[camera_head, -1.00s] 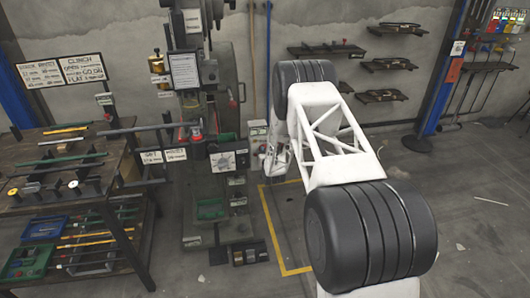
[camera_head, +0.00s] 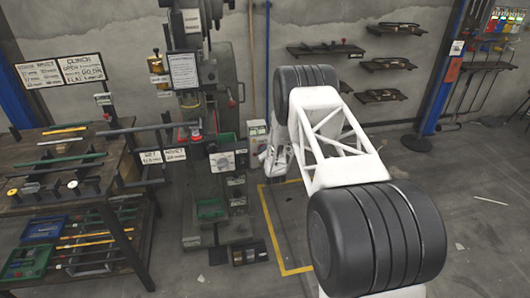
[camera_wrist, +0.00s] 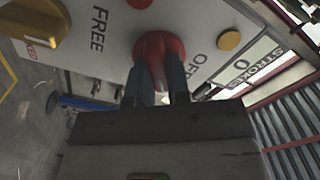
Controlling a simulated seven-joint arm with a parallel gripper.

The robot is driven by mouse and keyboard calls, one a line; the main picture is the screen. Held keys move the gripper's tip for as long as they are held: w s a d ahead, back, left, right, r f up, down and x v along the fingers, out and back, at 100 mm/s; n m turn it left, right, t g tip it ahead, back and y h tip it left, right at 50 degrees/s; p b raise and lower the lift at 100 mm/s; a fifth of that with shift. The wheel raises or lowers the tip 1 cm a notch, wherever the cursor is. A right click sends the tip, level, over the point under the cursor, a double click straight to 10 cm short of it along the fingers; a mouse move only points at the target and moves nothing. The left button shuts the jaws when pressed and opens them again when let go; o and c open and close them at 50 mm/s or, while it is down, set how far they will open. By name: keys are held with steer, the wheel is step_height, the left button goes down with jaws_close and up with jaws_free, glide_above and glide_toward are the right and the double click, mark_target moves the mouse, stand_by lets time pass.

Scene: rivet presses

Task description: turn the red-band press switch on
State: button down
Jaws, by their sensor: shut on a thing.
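In the wrist view a red rotary knob (camera_wrist: 160,46) sits on a pale control panel (camera_wrist: 100,60) marked FREE on one side and OFF on the other. My gripper (camera_wrist: 162,80) has its two dark fingers closed on the sides of the knob. The exact angle of the knob's pointer is hidden by the fingers. In the head view a small pale control box (camera_head: 257,132) stands beside the tall green-grey press (camera_head: 198,100). My wrist is next to that box, and my fingertips are hidden there.
A workbench (camera_head: 75,175) with tools stands left of the press. Wall shelves (camera_head: 385,67) hang behind my arm. The floor at right is mostly open.

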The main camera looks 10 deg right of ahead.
steer(key=shift+m, duration=0.6)
steer(key=c, duration=1.1)
jaws_free()
steer(key=shift+s, duration=0.2)
steer(key=shift+s, duration=3.75)
